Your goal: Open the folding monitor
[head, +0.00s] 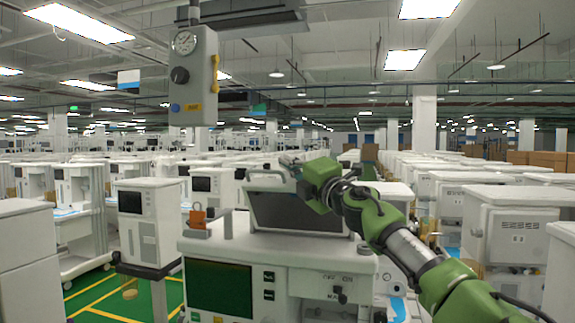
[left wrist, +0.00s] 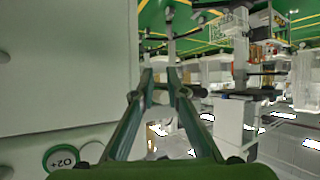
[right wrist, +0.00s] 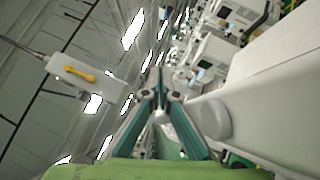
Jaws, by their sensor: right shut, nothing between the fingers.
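The folding monitor (head: 300,211) is a dark, tilted panel in a pale frame on top of the white anaesthesia cart (head: 240,243). My right gripper (head: 288,161) is shut and empty. In the head view it is at the monitor's upper edge; I cannot tell whether it touches. In the right wrist view its fingertips (right wrist: 157,72) are together, with a pale rounded part close on their right. My left gripper is outside the head view. In the left wrist view its fingers (left wrist: 160,72) stand slightly apart with nothing between them, beside a large white panel (left wrist: 65,70).
A grey box with a gauge (head: 193,75) hangs at upper left. An orange padlock-shaped item (head: 197,218) sits on the cart's left side. The cart front has a dark green screen (head: 220,288) and knobs. Many white carts stand around; green floor (head: 105,295) shows at left.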

